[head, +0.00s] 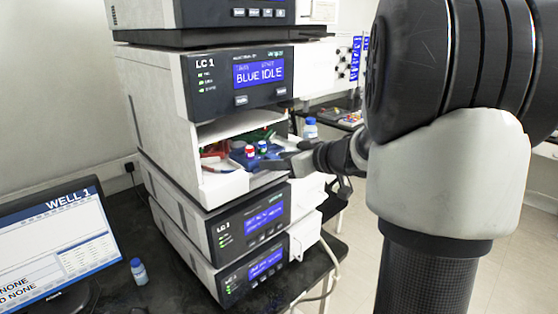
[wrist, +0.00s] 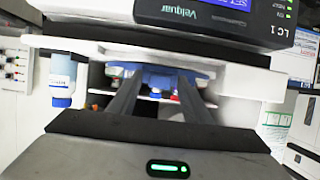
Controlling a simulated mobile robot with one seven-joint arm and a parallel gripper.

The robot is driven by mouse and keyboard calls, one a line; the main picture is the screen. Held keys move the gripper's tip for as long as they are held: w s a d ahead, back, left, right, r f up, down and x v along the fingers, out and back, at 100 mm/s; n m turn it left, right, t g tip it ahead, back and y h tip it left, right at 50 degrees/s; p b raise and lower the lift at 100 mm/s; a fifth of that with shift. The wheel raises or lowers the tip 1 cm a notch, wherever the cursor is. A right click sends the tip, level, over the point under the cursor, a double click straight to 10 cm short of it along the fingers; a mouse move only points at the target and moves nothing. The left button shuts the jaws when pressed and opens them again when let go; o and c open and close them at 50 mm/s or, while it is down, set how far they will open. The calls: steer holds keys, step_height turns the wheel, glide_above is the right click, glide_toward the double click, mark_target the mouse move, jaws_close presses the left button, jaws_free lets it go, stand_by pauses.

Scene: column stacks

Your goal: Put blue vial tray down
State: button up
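The blue vial tray (head: 268,157) is inside the open bay of the LC 1 unit whose screen reads BLUE IDLE. Vials with red and blue caps stand in it. My gripper (head: 277,163) reaches into the bay from the right, with its fingers at the tray's near edge. In the wrist view both fingers extend forward to the blue vial tray (wrist: 156,74), and a blue part of it sits between the fingertips. The gripper looks shut on that part. Whether the tray's underside touches the bay floor is hidden.
The bay's white front wall (head: 225,186) and side walls leave little room around my gripper. Red and green items lie beside and behind the tray. A monitor (head: 60,240) and a blue-capped bottle (head: 139,271) stand on the black bench at left. Another bottle (head: 310,128) stands right of the bay.

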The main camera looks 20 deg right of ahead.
steer(key=shift+r, duration=0.1)
steer(key=p+v, duration=0.1)
steer(key=v, duration=1.1)
steer(key=shift+p, duration=0.4)
steer(key=shift+d+r, duration=0.1)
steer(key=shift+r, duration=0.1)
